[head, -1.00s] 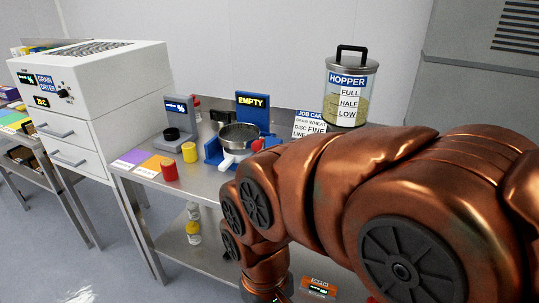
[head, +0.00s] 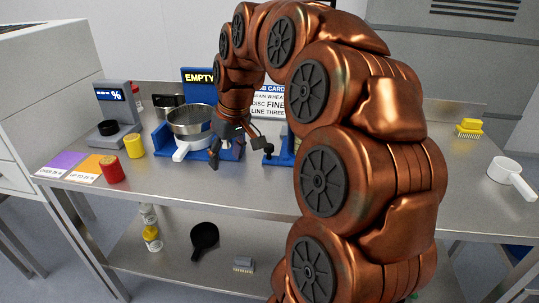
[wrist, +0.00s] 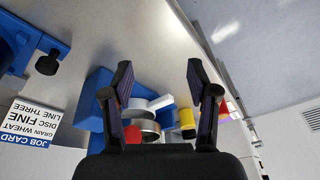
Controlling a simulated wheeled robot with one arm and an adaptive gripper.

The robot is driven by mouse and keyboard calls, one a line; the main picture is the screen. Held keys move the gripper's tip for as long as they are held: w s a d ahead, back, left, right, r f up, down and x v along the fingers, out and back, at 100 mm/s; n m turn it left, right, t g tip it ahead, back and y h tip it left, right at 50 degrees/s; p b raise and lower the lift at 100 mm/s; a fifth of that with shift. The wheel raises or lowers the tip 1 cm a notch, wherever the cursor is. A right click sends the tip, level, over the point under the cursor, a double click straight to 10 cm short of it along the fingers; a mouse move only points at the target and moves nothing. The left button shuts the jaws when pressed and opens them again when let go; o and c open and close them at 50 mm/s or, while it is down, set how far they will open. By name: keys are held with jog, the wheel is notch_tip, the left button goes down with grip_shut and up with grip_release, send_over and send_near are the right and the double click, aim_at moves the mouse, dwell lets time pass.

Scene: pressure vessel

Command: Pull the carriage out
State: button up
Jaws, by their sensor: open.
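A blue unit (head: 161,143) with an "EMPTY" display stands on the steel table and cradles a round metal pan (head: 190,120) with a white handle. Right of it is a second blue part (head: 284,158) with a black knob (head: 268,151); this part and its knob (wrist: 47,64) show at the left in the wrist view. I cannot tell for certain which blue part is the carriage. My gripper (head: 236,150) points down between pan and knob, partly hiding both units. In the wrist view my gripper (wrist: 160,80) is open and empty, the pan (wrist: 143,115) beyond its fingers.
A job card (head: 270,103) stands behind my arm. A red cup (head: 112,170), a yellow cup (head: 135,146) and a scale (head: 118,115) are at the left. A white scoop (head: 510,175) and yellow brush (head: 469,127) lie right. The table front is mostly clear.

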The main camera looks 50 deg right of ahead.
jog(key=w+d+f+m+t+b, duration=0.1)
jog(key=w+d+b, duration=0.1)
jog(key=d, duration=0.8)
jog(key=h+b, duration=0.1)
send_near(270, 146)
notch_tip(270, 146, down, 2)
jog(key=shift+m+t, duration=0.4)
jog(key=shift+p+x, duration=0.4)
jog(key=shift+x, duration=3.5)
jog(key=shift+w, duration=0.1)
grip_shut()
